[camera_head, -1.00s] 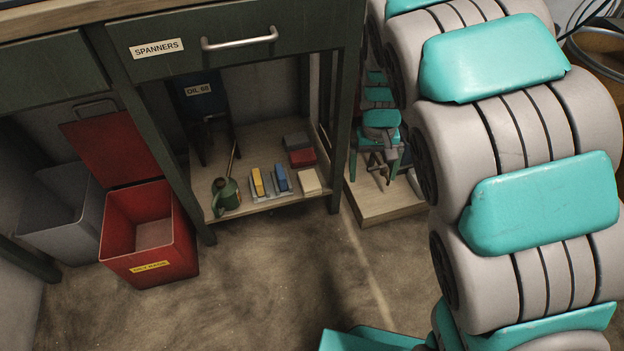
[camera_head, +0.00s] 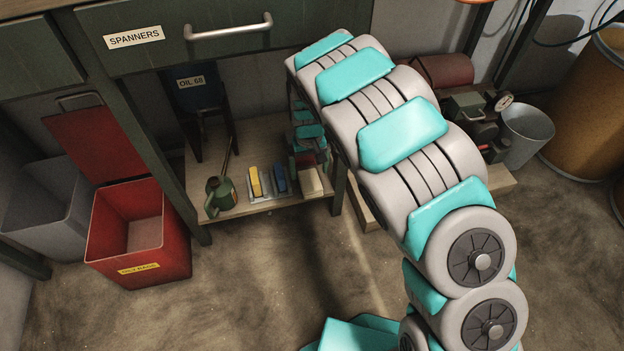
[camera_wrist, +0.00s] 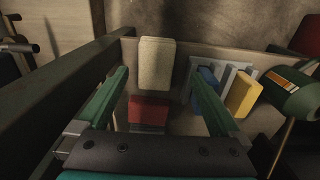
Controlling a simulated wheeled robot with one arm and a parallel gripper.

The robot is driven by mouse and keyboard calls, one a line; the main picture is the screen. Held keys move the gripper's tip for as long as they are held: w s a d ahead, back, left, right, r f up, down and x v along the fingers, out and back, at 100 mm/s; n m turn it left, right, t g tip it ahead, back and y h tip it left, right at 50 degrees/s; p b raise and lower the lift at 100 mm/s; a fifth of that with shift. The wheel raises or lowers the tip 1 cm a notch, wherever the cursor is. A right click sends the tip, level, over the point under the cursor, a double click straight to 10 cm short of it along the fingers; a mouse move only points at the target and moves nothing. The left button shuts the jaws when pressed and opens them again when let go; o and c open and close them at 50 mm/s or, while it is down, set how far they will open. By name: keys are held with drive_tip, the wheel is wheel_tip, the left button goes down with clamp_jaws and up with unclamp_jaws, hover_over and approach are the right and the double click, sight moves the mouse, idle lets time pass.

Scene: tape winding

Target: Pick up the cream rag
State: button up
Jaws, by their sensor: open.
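The cream rag (camera_head: 312,181) is a small folded block at the front right of the low shelf under the bench. In the wrist view the cream rag (camera_wrist: 157,60) stands out pale, ahead of my gripper (camera_wrist: 160,74) and framed between its two green fingers. The fingers are spread wide and hold nothing. A folded red rag (camera_wrist: 148,111) lies nearer the palm, between the fingers in the picture. In the head view my gripper's end is mostly hidden by my arm, above the back right of the shelf. I cannot tell its height above the rags.
A grey rack with a blue block (camera_head: 280,179) and a yellow block (camera_head: 255,182) stands left of the cream rag. A green oil can (camera_head: 220,193) is farther left. A bench leg (camera_head: 339,190) is close on the right. A red bin (camera_head: 138,235) stands on the floor.

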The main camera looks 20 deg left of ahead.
sight(311, 184)
drive_tip(key=f, duration=0.7)
drive_tip(key=shift+w+d+f+b, duration=0.15)
drive_tip(key=shift+d+f+b, duration=0.1)
drive_tip(key=shift+f+b, duration=0.15)
drive_tip(key=c, duration=1.4)
drive_tip(key=shift+r, duration=0.9)
wheel_tip(311, 184, up, 2)
drive_tip(key=shift+r+p, duration=0.1)
drive_tip(key=shift+p, duration=0.2)
drive_tip(key=s+d, duration=0.2)
drive_tip(key=s, duration=0.2)
drive_tip(key=s+d, duration=0.2)
drive_tip(key=s, duration=0.3)
drive_tip(key=s+d+r, duration=0.1)
drive_tip(key=s+d, duration=0.2)
drive_tip(key=s, duration=0.2)
drive_tip(key=shift+s+p, duration=0.25)
drive_tip(key=shift+p, duration=0.05)
drive_tip(key=shift+a, duration=0.1)
